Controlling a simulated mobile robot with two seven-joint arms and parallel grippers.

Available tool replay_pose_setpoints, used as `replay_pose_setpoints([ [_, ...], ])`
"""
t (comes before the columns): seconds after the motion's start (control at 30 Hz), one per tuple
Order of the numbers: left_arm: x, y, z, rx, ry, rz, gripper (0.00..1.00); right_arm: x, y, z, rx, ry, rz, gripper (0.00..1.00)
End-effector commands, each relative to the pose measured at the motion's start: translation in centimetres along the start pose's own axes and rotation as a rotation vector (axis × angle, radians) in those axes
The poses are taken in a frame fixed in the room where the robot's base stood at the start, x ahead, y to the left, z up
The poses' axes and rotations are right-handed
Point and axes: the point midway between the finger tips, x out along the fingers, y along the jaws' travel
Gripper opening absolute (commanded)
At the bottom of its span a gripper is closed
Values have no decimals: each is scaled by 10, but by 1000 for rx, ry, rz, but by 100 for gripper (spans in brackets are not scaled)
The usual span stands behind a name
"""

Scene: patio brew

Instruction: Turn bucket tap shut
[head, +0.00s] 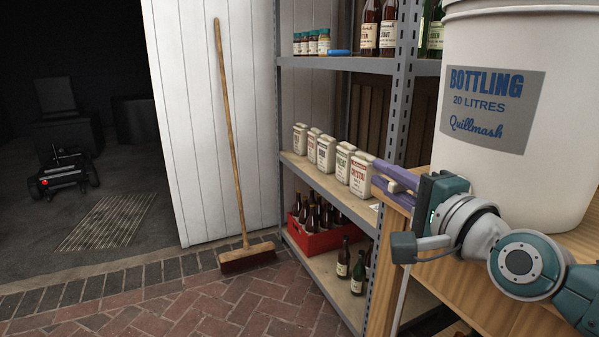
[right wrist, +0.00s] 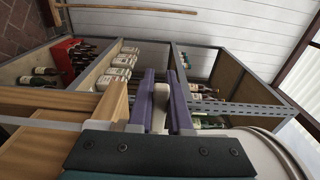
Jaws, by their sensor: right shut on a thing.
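The white bottling bucket (head: 510,150) stands on a wooden top at the right of the head view. It has a grey label with blue lettering. Its pale side also shows at the lower right of the right wrist view (right wrist: 277,152). My right gripper (head: 385,178) is at the bucket's left side, its purple fingers pointing left. In the right wrist view its fingers (right wrist: 163,80) are closed on a pale piece, the tap (right wrist: 160,104). In the head view the tap cannot be made out, so its turn angle is unclear there. My left gripper is out of view.
A metal shelf rack (head: 396,95) stands behind, with a row of white tins (head: 327,153), bottles and a red crate (head: 322,238). A broom (head: 233,140) leans on the white wall. The brick floor (head: 180,300) at lower left is clear.

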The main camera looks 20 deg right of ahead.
Motion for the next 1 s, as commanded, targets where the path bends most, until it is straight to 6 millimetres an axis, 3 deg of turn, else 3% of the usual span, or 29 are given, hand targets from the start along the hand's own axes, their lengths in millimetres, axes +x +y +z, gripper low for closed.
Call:
replay_pose_setpoints([
  [0.5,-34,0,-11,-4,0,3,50,11,-3,-8,11,267,2,0],
  [1.0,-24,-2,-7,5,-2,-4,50,20,1,-24,4,600,-1,0],
])
